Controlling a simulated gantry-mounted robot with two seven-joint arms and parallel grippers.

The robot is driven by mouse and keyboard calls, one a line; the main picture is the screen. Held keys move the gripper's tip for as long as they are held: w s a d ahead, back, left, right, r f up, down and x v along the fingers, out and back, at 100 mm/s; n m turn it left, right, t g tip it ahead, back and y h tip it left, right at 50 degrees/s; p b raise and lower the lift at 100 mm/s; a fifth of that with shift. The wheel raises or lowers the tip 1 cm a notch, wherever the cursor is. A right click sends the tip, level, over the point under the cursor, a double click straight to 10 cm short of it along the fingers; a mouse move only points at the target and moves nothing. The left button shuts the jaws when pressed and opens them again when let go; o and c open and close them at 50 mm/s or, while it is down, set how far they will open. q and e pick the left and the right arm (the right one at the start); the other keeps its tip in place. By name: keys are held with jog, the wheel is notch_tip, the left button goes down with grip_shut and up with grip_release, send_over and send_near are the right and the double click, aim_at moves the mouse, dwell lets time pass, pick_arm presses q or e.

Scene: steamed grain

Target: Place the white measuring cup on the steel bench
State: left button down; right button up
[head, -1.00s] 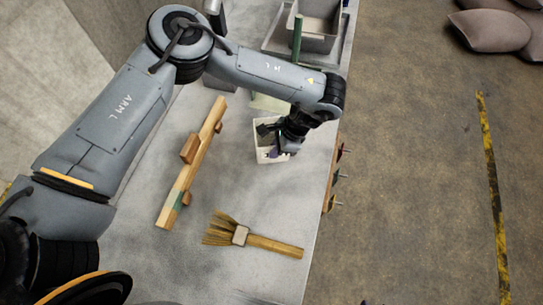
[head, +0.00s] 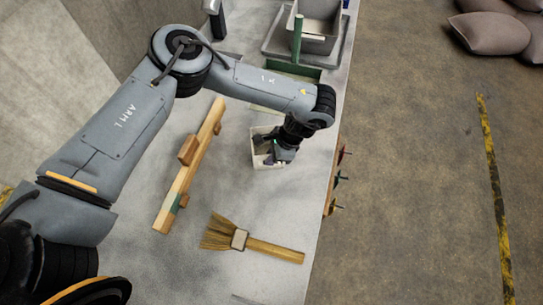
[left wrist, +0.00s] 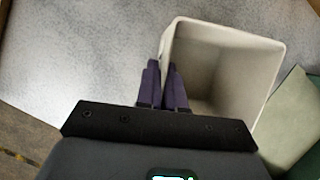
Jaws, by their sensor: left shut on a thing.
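The white measuring cup (head: 259,159) is a square, open-topped container over the steel bench (head: 215,275), near its right edge in the head view. In the left wrist view the cup (left wrist: 222,62) opens toward the camera and looks empty. My left gripper (head: 272,157) is shut on one side wall of the cup. Its dark purple fingers (left wrist: 163,85) straddle that wall in the left wrist view. I cannot tell whether the cup's base touches the bench. My right gripper is not in view.
A wooden bar (head: 190,165) with blocks lies left of the cup. A straw brush (head: 240,238) lies nearer. A green-edged tray (head: 294,70) and a grey bin (head: 320,28) stand behind. Pegs (head: 338,178) stick out from the bench's right edge.

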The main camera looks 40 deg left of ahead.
pick_arm(q)
jog(key=c, duration=1.3)
grip_release()
jog(key=shift+f, duration=0.1)
jog(key=shift+o, duration=0.2)
jog(key=p+v, duration=0.3)
jog(key=v, duration=0.9)
jog(key=shift+r+p, duration=0.2)
jog(key=shift+p, duration=0.1)
jog(key=shift+r, duration=0.1)
